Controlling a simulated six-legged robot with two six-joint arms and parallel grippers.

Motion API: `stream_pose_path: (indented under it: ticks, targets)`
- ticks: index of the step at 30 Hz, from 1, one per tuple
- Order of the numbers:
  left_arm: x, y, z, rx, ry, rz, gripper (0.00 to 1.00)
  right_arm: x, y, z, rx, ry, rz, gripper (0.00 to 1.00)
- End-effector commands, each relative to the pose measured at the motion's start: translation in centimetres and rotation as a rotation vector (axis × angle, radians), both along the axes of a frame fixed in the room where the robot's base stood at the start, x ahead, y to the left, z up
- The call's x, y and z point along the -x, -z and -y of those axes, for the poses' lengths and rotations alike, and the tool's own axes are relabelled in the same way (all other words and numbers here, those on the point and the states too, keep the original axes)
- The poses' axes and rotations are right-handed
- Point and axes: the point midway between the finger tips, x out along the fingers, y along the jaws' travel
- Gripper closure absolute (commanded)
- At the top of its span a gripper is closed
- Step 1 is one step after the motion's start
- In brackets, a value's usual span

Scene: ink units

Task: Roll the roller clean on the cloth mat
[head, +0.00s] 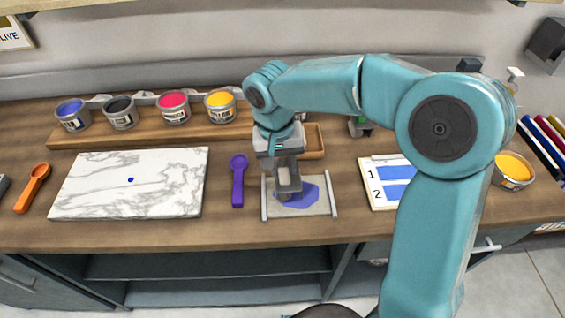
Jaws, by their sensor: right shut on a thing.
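The grey mat (312,208) lies on the bench in front of my right arm, with a raised bar along its left and right sides. A large blue-purple ink patch covers its middle. My right gripper (288,182) points down over the left half of the mat, shut on the roller. The roller is mostly hidden by the fingers and too small to make out clearly. Its lower end is at or just above the inked patch; I cannot tell if it touches. My left gripper is not in view.
A white marble slab (120,190) with a small blue dot lies left, between an orange spoon (34,186) and a purple spoon (238,180). Several ink tins stand on the wooden shelf (150,132) behind. A numbered card (378,187) and a yellow tin (513,172) are right.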

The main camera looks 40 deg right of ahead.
Motion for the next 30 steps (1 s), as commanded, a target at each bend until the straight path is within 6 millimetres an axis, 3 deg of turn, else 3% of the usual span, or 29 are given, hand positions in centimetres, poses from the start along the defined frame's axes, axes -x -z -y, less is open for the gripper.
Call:
stream_pose_path:
  ticks: [30]
  targets:
    - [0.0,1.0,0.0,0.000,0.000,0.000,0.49,0.1,1.2,0.1,0.000,0.001,0.000,0.98]
